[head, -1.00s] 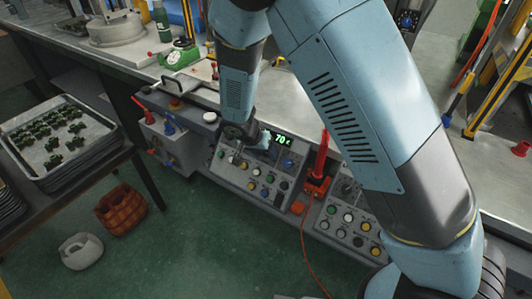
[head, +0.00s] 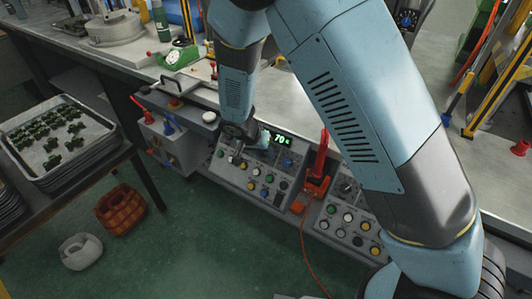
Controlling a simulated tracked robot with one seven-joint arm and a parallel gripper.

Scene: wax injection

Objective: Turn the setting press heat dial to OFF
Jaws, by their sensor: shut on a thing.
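The grey control panel (head: 236,178) on the front of the bench carries several coloured buttons and dark knobs. A green lit display (head: 281,140) on it reads about 70 with a C-like mark. My gripper (head: 236,157) is at the panel's upper left, left of the display, pointing down at the panel. It is shut on a small part there, most likely a dial; the arm's wrist hides most of it. I cannot read any dial marking or the OFF position.
A tray of green pieces (head: 92,153) is at left. A woven basket (head: 121,208) and a pale container (head: 80,251) sit on the green floor.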

